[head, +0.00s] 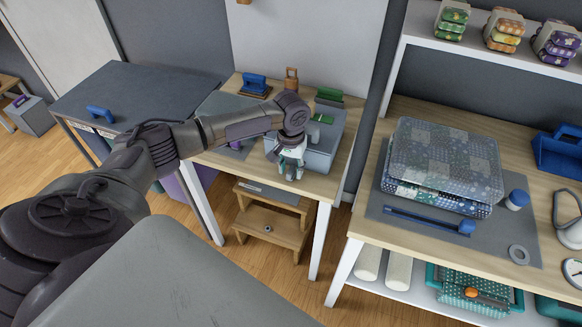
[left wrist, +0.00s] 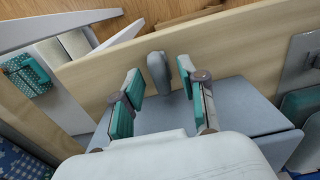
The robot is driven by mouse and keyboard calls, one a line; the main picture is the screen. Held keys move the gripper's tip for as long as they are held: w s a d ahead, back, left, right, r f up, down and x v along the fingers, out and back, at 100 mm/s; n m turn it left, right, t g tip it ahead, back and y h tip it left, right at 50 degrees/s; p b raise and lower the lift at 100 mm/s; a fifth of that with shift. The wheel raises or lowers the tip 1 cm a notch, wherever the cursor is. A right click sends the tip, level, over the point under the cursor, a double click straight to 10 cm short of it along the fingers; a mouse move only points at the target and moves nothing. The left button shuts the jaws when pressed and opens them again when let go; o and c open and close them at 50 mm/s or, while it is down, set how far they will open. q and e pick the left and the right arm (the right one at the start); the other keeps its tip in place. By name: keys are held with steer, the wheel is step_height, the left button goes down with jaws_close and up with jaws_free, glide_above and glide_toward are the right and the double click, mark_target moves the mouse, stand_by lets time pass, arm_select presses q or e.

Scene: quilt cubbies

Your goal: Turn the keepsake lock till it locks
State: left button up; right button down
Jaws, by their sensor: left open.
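The keepsake box is a blue-grey box (head: 322,158) near the front edge of the wooden table in the head view. Its grey top and sides fill the middle of the left wrist view (left wrist: 240,105). A grey, rounded lever that looks like the keepsake lock (left wrist: 158,72) sticks up at the box's edge in the left wrist view. My left gripper (head: 290,172) is at the front of the box. In the left wrist view its teal-padded fingers (left wrist: 160,90) are open, one on each side of the lever, apart from it. The gripper hides the lock in the head view.
The table (head: 318,187) also holds a blue-handled item (head: 254,84) and a green one (head: 329,96) behind the box. A wooden step stool (head: 270,228) stands below. The right-hand table carries folded quilts (head: 445,160). Floor shows between the tables.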

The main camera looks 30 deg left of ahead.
arm_select(q)
jaws_close()
steer(key=shift+r, duration=0.1)
